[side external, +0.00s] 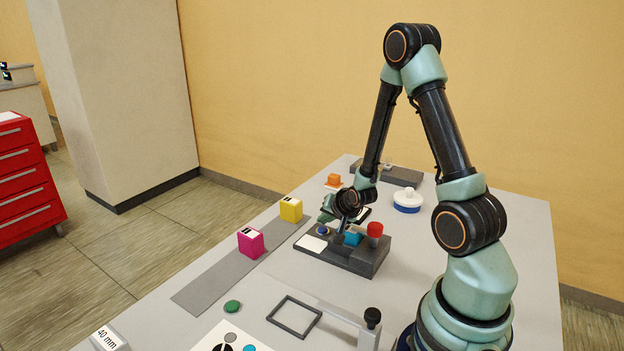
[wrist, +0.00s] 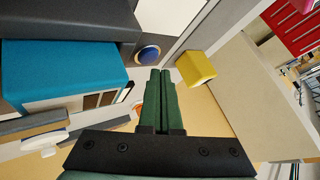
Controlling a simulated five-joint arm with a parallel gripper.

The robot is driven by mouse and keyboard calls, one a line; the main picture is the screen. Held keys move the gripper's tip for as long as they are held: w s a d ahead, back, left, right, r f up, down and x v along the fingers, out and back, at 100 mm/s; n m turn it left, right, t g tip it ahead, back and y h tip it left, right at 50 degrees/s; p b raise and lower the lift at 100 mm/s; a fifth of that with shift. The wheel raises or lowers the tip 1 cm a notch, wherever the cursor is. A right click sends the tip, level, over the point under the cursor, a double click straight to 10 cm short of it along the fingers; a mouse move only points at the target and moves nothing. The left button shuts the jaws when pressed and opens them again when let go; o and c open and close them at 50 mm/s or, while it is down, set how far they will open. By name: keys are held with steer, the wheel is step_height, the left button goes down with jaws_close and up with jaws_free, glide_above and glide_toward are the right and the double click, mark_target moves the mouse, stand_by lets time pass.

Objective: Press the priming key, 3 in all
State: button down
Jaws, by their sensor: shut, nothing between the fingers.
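A dark grey block (side external: 345,262) on the table carries a blue round button (side external: 322,230), a teal block (side external: 352,239) and a red knob (side external: 375,230). The blue button looks like the priming key; I see no lettering on it. My gripper (side external: 325,215) is shut and empty, low over the button end of the block. In the wrist view the shut green fingers (wrist: 160,72) point just beside the blue button (wrist: 150,53), which has a pale ring. The teal block (wrist: 62,70) is left of them. I cannot tell whether the fingers touch the button.
A yellow cube (side external: 291,209) and a magenta cube (side external: 250,242) stand on a grey strip (side external: 205,290). An orange block (side external: 334,180) and a white-and-blue round piece (side external: 407,200) lie behind. A dark square frame (side external: 294,316) and a green disc (side external: 232,306) are in front.

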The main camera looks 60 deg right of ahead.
steer(key=shift+f, duration=0.15)
stand_by(0.6)
steer(key=shift+w+a+f, duration=0.1)
steer(key=shift+f, duration=0.2)
steer(key=shift+f, duration=0.6)
stand_by(0.9)
steer(key=shift+r, duration=0.9)
steer(key=shift+r, duration=2.5)
stand_by(0.6)
